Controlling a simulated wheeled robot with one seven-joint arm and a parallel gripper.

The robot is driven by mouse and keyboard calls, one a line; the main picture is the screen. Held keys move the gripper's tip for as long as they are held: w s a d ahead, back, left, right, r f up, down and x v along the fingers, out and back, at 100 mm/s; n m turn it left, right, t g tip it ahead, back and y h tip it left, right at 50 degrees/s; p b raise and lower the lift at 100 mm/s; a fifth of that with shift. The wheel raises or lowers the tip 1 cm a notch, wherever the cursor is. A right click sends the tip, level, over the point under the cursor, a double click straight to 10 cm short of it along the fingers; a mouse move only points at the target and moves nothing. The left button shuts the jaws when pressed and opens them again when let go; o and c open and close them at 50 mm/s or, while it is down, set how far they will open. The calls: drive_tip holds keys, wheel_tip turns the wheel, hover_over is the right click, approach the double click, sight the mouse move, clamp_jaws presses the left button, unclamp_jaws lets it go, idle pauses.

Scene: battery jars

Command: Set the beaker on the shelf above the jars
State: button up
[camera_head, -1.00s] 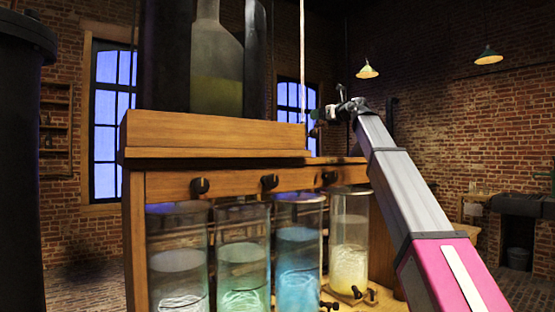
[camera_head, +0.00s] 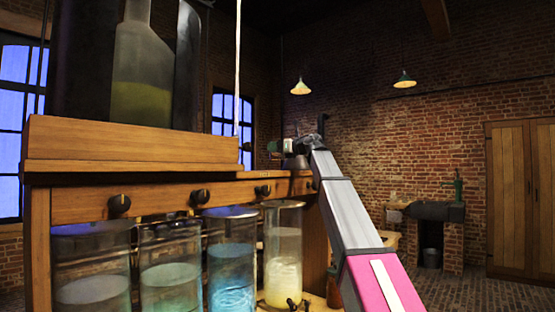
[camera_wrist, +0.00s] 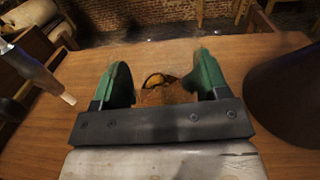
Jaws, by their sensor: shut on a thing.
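My gripper (camera_wrist: 160,85) has green fingers. It is shut on a small clear beaker (camera_wrist: 156,88) with a brownish tint and a yellowish rim, seen from above between the fingers. In the head view my gripper (camera_head: 285,147) is small, over the right end of the wooden shelf (camera_head: 250,176) above the jars. The shelf top (camera_wrist: 200,50) fills most of the wrist view below the beaker. I cannot tell whether the beaker's base touches the wood. A row of glass jars (camera_head: 230,270) with pale, green, blue and yellowish liquids stands beneath the shelf.
A dark cone-shaped thing (camera_wrist: 285,95) stands close on the right in the wrist view. A raised wooden box (camera_head: 130,142) carrying a large flask (camera_head: 142,75) occupies the shelf's left part.

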sight(279, 157)
drive_tip(key=shift+d+f, duration=0.1)
drive_tip(key=shift+f, duration=1.95)
drive_tip(key=shift+f, duration=0.1)
drive_tip(key=o, duration=1)
drive_tip(key=shift+c, duration=0.2)
drive_tip(key=shift+d, duration=0.1)
drive_tip(key=v, duration=1.1)
drive_tip(key=shift+s+d, duration=0.3)
